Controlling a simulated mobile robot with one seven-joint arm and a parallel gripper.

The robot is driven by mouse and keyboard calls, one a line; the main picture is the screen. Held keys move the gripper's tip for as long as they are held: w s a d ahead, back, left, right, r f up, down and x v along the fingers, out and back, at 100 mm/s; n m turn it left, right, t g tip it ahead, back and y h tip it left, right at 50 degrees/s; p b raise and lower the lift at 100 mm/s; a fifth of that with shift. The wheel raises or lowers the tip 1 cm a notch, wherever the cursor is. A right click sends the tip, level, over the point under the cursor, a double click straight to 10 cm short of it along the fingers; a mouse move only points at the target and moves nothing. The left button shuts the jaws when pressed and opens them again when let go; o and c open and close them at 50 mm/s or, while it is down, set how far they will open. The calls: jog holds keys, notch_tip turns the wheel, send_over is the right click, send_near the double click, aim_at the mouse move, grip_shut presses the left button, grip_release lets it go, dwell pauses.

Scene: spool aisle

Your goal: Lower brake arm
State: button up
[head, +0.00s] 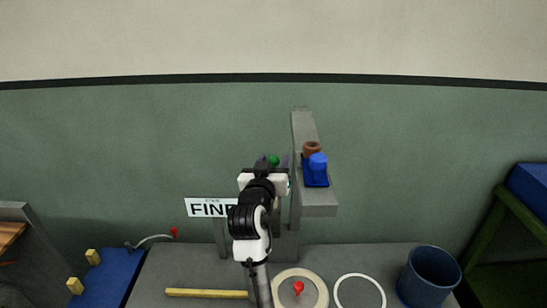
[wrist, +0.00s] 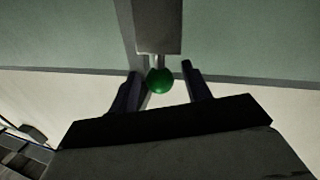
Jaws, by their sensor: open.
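My gripper (head: 273,158) is raised in front of a grey upright stand (head: 303,130) in the head view. In the wrist view, my gripper (wrist: 161,70) is open, with a dark finger on either side of a green ball knob (wrist: 160,81). The knob sits at the end of a short stem on a grey block (wrist: 157,25). The knob also shows between the fingers in the head view (head: 273,160). I see no finger closed on it. Which part is the brake arm is not clear; my arm hides much of the stand's lower part.
A blue piece (head: 316,168) and a brown spool (head: 312,149) sit on the stand's right side. On the bench (head: 210,262) are a yellow bar (head: 206,293), a cream ring (head: 279,291) around a red knob (head: 298,288), a white ring (head: 345,304) and a blue bin (head: 430,277). A sign (head: 205,208) is partly covered.

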jog(key=shift+w+d, duration=0.1)
jog(key=shift+w, duration=0.3)
jog(key=shift+c, duration=0.2)
grip_shut()
jog(key=shift+s+f, duration=0.1)
jog(key=shift+f, duration=0.05)
